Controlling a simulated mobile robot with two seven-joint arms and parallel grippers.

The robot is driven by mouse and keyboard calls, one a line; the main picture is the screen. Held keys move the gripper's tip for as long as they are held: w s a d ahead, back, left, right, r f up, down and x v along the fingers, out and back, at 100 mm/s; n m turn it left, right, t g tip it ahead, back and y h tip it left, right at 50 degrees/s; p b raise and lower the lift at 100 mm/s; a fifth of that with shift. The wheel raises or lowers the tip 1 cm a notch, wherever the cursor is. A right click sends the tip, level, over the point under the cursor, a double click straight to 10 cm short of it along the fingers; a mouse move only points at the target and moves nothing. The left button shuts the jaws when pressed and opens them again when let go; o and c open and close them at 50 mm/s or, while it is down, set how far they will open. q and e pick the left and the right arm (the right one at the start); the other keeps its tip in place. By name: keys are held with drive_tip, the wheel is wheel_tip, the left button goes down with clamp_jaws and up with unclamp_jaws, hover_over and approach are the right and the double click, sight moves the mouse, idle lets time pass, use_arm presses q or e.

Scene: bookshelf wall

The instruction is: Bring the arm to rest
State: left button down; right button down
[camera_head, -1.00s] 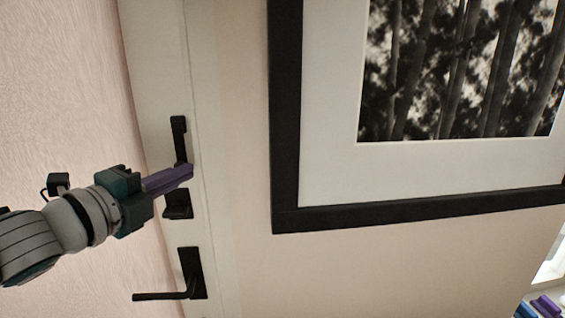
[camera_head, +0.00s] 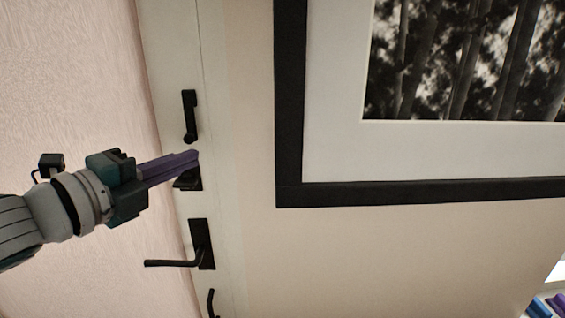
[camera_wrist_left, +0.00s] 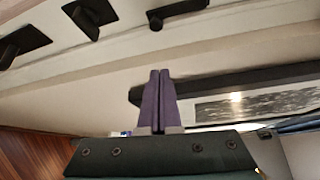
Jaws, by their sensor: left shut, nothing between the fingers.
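My left gripper (camera_head: 195,157) reaches in from the left in the head view, its purple fingers shut together with nothing between them. It overlaps a dark fitting on the pale door frame in the picture; I cannot tell whether it touches. In the left wrist view the shut fingers (camera_wrist_left: 157,75) point up the picture, clear of any object.
Black fittings line the pale frame: an upper handle (camera_head: 190,116) and a lever handle (camera_head: 202,243). A large black-framed picture (camera_head: 290,100) hangs on the wall to the right.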

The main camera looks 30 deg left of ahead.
use_arm(q)
drive_tip(key=shift+s+r+b, duration=0.15)
drive_tip(key=shift+s+b, duration=0.15)
drive_tip(key=shift+s, duration=1.95)
